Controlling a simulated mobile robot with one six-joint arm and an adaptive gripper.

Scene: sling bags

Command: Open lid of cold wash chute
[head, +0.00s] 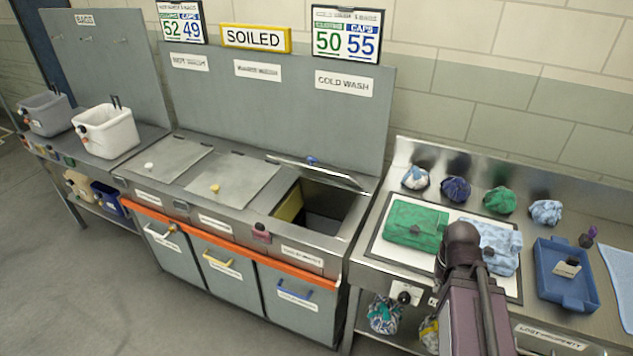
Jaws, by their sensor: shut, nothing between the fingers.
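The cold wash chute is the right-hand of three in the steel counter, below the COLD WASH label (343,83). Its grey lid (335,177) is raised at a tilt over the rear of the opening and seen nearly edge-on. A blue knob (311,160) shows just above it. The chute opening (318,212) is uncovered, with a dark inside and a yellowish inner wall at left. My arm rises from the lower right, in front of the right counter, to the right of the chute. My gripper is not discernible.
The other two chute lids (172,160) (235,182) lie shut. Grey bins with an orange rail (228,238) stand below. The right counter holds a green folded bag (412,222), a blue patterned bag (500,262), several small bundles and a blue tray (566,290). Floor at lower left is clear.

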